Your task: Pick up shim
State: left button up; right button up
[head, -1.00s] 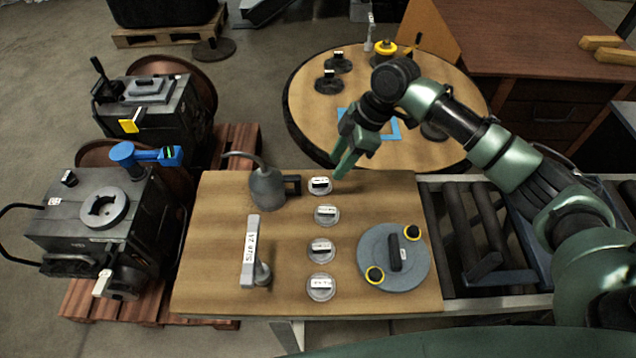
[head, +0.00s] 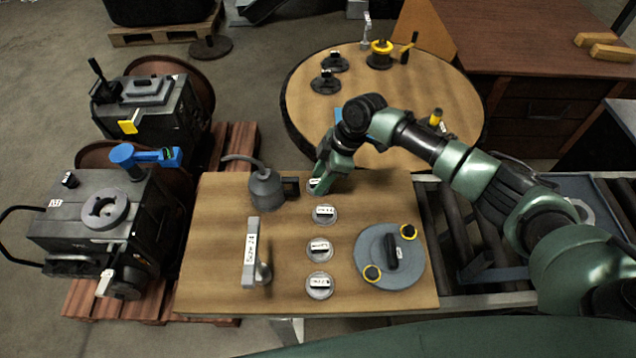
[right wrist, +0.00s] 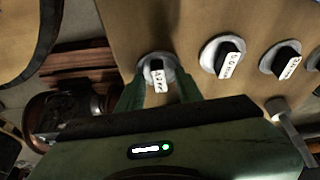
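Several shims, round grey discs with black handles and white labels, stand in a column on the wooden workbench (head: 215,260). The farthest shim (head: 313,188) is partly hidden by my right gripper (head: 321,182). In the right wrist view this shim (right wrist: 146,68) lies between the tips of my right gripper (right wrist: 157,88), one finger on each side. The fingers are apart, and I cannot tell whether they touch the handle. The other shims (head: 324,214), (head: 319,247) and (head: 320,285) stand nearer. The labels are too small to read surely. My left gripper is not in view.
A grey oil can (head: 266,188) stands close left of the farthest shim. A grey bar labelled "Size 2.4" (head: 250,255) lies left. A round table (head: 300,110) stands behind, roller rails (head: 450,240) at right.

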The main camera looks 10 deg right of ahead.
grip_shut()
jog(key=shift+r, duration=0.1)
